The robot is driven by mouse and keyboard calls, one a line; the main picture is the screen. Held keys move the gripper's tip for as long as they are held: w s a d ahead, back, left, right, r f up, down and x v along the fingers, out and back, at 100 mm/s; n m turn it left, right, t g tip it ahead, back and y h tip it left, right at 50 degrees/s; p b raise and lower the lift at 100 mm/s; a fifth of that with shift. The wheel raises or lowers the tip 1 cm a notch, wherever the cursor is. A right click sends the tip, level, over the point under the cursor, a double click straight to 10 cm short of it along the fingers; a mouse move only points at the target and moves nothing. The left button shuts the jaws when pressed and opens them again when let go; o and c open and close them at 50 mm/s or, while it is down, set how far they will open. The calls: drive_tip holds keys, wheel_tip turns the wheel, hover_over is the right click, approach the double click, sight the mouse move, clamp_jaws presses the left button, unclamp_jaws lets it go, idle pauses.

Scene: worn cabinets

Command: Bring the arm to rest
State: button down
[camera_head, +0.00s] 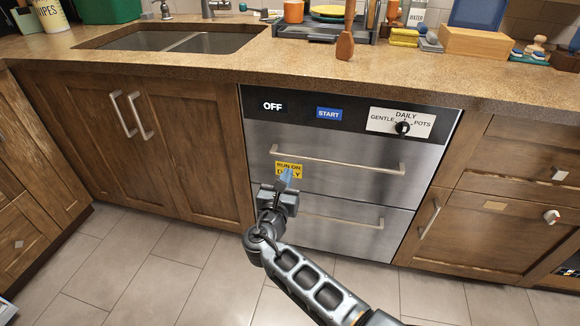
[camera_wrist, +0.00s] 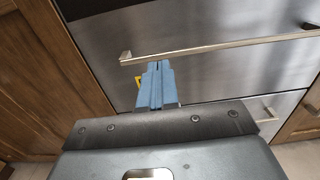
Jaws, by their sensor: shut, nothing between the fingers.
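My gripper (camera_head: 287,176) has blue fingers and is shut with nothing between them. It is in front of the stainless dishwasher (camera_head: 330,150), just below the left end of the upper drawer handle (camera_head: 345,160) in the head view. In the wrist view the closed fingers (camera_wrist: 156,80) point at the drawer front, below the handle (camera_wrist: 220,46). I cannot tell whether the fingertips touch the front. A yellow "RUN ON DAILY" label (camera_head: 283,167) is partly hidden behind the fingers. My arm reaches up from the bottom of the head view.
Both dishwasher drawers look shut, with a lower handle (camera_head: 345,220) below. Wooden cabinets (camera_head: 150,140) stand at left, and a wooden drawer (camera_head: 525,170) at right. The counter (camera_head: 200,66) holds a sink and several items.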

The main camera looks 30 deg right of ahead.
drive_tip(key=shift+s+a, duration=0.25)
drive_tip(key=shift+s, duration=0.05)
drive_tip(key=s+a+f+m+g+y+p, duration=0.1)
drive_tip(key=s+a+f+m+y, duration=0.2)
drive_tip(key=s+f, duration=0.3)
drive_tip(key=s+a+f+m+y+p, duration=0.1)
drive_tip(key=s+a+f+m+y, duration=0.2)
drive_tip(key=s, duration=0.6)
drive_tip(key=s+a+m+y+p, duration=0.2)
drive_tip(key=s+a+m+y, duration=0.25)
drive_tip(key=s, duration=0.95)
drive_tip(key=s+r+m+y+p, duration=0.2)
drive_tip(key=s+r+m, duration=0.5)
drive_tip(key=s+r, duration=0.3)
drive_tip(key=s+d+r+m+t+p, duration=0.1)
drive_tip(key=s+r+m, duration=0.3)
drive_tip(key=r, duration=0.5)
drive_tip(key=s+d+r+m+t+p, duration=0.1)
drive_tip(key=s+r+m, duration=0.4)
drive_tip(key=r, duration=0.5)
drive_tip(key=shift+s+d+r+t, duration=0.15)
drive_tip(key=shift+s+d+t, duration=0.3)
drive_tip(key=shift+s, duration=0.45)
drive_tip(key=shift+m, duration=0.25)
